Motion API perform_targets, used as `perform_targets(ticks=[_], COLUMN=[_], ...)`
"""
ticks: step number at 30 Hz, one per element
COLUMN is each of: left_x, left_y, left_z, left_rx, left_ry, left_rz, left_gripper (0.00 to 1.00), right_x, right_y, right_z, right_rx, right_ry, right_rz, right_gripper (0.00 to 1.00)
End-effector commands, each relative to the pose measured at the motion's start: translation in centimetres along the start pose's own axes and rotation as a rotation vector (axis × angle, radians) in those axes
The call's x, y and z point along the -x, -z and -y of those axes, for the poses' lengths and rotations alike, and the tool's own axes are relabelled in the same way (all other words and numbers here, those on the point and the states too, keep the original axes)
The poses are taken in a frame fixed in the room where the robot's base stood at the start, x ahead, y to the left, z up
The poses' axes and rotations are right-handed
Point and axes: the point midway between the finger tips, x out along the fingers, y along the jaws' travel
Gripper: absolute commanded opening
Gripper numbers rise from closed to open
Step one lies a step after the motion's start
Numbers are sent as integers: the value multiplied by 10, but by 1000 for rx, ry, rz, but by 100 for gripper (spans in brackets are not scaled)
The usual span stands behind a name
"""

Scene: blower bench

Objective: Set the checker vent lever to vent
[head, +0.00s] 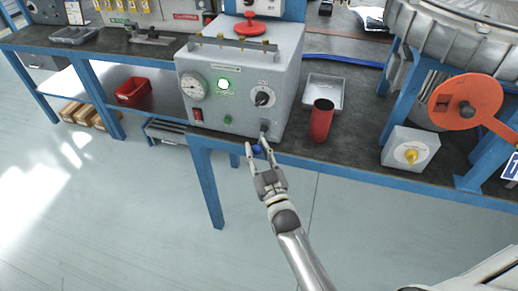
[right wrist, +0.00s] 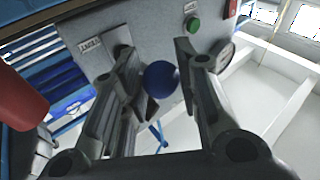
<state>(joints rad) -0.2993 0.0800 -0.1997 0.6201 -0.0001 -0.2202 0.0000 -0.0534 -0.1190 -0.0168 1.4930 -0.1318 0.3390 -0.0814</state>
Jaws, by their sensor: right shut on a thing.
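The checker is a grey box (head: 235,90) on the bench, with a gauge, a green lit lamp and a dark dial on its front. The vent lever's blue ball knob (head: 257,149) sticks out low at the right of the front panel, below its small mount (head: 264,128). My right gripper (head: 256,147) reaches up from below and is shut on the blue knob. In the right wrist view the knob (right wrist: 161,79) lies between the two fingers, which hide most of the lever. My left gripper is not in view.
A red cup (head: 321,121) and a grey tray (head: 325,90) stand right of the checker. A small box with a yellow knob (head: 411,148) and an orange disc (head: 467,102) are farther right. The bench's front edge (head: 340,165) runs close beside my gripper.

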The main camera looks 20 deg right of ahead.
Motion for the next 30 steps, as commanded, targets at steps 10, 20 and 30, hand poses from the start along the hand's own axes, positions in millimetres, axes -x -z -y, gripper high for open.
perform_targets(ticks=[10,20,30], left_x=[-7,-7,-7], left_y=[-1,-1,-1], left_z=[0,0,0], left_rx=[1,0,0], left_ry=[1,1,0], left_rz=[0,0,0], left_gripper=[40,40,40], right_x=[-1,-1,-2], right_y=[-15,-16,-16], right_z=[2,0,-1], right_rx=[0,0,1], right_ry=[4,2,0], right_rz=[8,7,7], right_gripper=[0,0,0])
